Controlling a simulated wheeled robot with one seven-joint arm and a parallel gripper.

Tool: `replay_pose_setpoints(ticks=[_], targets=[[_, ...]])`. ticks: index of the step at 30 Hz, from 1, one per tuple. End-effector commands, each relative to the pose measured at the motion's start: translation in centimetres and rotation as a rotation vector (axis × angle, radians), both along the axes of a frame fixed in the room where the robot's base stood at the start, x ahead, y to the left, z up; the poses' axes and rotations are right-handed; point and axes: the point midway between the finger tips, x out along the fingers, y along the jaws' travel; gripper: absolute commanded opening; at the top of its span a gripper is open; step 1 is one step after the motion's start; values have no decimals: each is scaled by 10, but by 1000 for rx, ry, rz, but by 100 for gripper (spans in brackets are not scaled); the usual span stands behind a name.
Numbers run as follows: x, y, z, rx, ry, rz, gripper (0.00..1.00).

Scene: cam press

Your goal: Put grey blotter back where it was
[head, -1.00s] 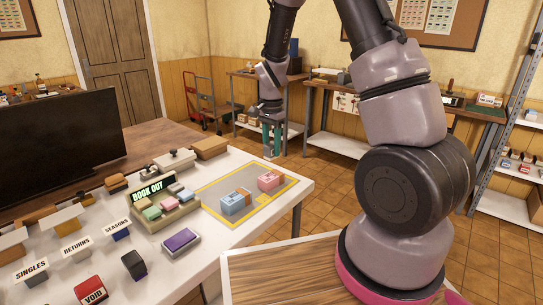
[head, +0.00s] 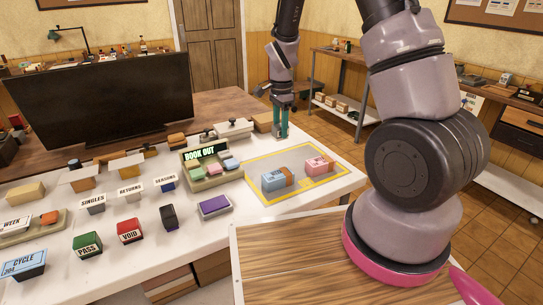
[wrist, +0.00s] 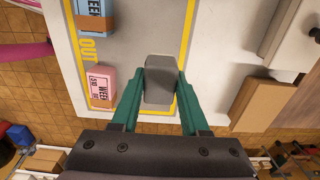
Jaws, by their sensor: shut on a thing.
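My gripper (wrist: 160,100) is shut on the grey blotter (wrist: 159,76), a grey block with a darker front part, held between the teal fingers in the wrist view. In the head view my gripper (head: 281,128) hangs at the far edge of the white table, beside the cardboard box. The blotter is hard to make out there. In the wrist view it appears over the far corner of the grey mat with the yellow border (wrist: 135,50); its height above the mat is unclear. The mat also shows in the head view (head: 303,160).
A pink block (head: 320,165) and a blue block (head: 275,181) lie on the mat. A cardboard box (head: 263,122) and a white device with a black knob (head: 233,130) stand at the back. The BOOK OUT tray (head: 207,178) holds several coloured blocks. The mat's near right part is bare.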

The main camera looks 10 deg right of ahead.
Motion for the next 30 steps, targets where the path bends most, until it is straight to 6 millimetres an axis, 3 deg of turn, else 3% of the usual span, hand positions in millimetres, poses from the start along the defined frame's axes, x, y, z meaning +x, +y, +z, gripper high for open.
replay_pose_setpoints(ticks=[6, 11, 18, 29, 30], targets=[[-1, -1, -40, -1, 4, 0, 9], [0, 0, -51, -1, 2, 1, 9], [-1, 0, -83, 0, 3, 2, 9], [0, 0, -87, 0, 1, 2, 9], [0, 0, -88, 0, 0, 2, 48]])
